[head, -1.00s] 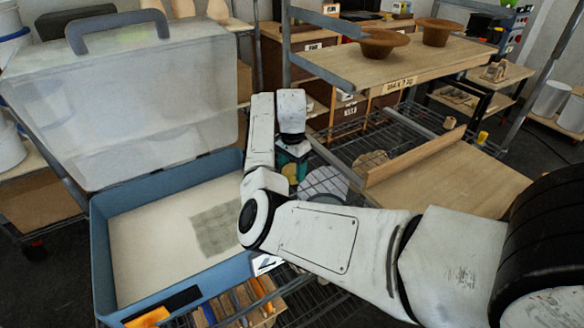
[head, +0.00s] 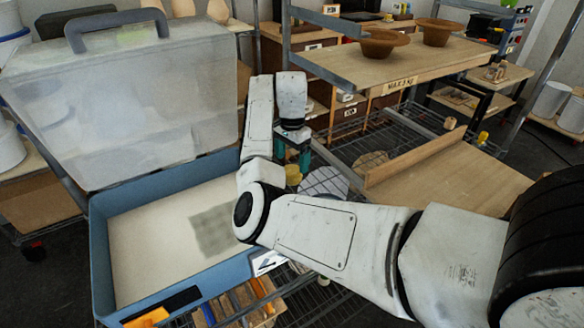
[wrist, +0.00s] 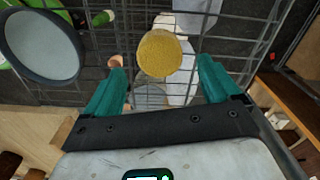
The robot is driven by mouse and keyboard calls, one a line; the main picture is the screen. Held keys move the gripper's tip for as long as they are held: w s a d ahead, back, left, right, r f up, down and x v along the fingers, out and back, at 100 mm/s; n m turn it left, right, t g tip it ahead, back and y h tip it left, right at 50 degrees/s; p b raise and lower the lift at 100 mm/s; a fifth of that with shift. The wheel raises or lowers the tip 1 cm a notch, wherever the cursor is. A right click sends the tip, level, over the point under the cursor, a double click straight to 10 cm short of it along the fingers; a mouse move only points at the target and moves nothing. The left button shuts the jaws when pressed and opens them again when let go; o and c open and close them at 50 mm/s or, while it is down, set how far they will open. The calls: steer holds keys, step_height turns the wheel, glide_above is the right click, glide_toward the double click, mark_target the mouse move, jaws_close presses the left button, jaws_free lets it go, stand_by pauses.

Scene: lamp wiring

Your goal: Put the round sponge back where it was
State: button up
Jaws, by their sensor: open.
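The round yellow sponge (wrist: 160,53) lies over the wire shelf in the wrist view, beyond my fingertips. A pale object lies under or beside it; I cannot tell which. In the head view the sponge (head: 293,174) shows as a small yellow patch just below the fingers, partly hidden by my arm. My gripper (wrist: 161,70) has its two teal fingers wide apart, on either side of the sponge's near edge, with a gap at each side. In the head view my gripper (head: 293,152) points down above the shelf.
A blue case (head: 98,255) with its clear lid raised stands left of my arm. A wooden board (head: 450,190) lies to the right. A dark-rimmed round dish (wrist: 78,50) is left of the sponge in the wrist view. An upper shelf (head: 400,65) with brown bowls stands behind.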

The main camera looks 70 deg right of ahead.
mark_target(292, 170)
step_height(292, 170, up, 8)
steer(key=shift+f, duration=0.1)
stand_by(0.4)
